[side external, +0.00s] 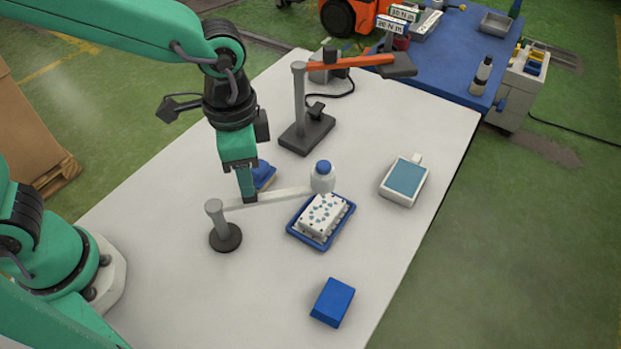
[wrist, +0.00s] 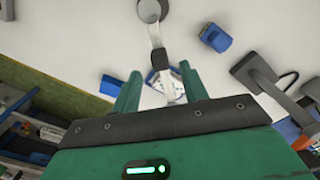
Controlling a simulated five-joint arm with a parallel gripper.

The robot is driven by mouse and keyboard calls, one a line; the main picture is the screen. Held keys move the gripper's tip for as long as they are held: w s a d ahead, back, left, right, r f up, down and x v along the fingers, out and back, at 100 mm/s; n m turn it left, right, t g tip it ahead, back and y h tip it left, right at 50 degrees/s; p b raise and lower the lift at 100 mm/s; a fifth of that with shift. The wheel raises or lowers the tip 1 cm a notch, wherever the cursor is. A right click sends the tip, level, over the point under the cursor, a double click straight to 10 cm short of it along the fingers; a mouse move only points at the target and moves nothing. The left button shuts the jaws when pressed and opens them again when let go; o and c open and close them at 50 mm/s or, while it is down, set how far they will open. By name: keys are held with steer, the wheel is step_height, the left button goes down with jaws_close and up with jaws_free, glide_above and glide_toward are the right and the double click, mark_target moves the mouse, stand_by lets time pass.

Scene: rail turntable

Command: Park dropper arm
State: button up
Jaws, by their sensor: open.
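The dropper arm is a pale bar (side external: 280,197) on a grey post (side external: 216,218) with a round dark base. Its far end meets a white bottle with a blue cap (side external: 323,175), beside and above a blue tray (side external: 343,229) holding a white block with blue dots (side external: 325,214). My gripper (side external: 249,199) points down at the bar, near the post. In the wrist view my gripper (wrist: 158,78) is open, with the bar (wrist: 157,35) and its dark section running between the fingers. I cannot tell whether a finger touches it. The bar's far end is partly hidden there.
A stand with an orange arm (side external: 350,61) rises behind. A device with a blue-grey top (side external: 405,178) is at right, a blue box (side external: 332,303) in front. The white table (side external: 180,295) is clear at front left.

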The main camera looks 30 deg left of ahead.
mark_target(271, 193)
steer(key=shift+f, duration=1.95)
jaws_close()
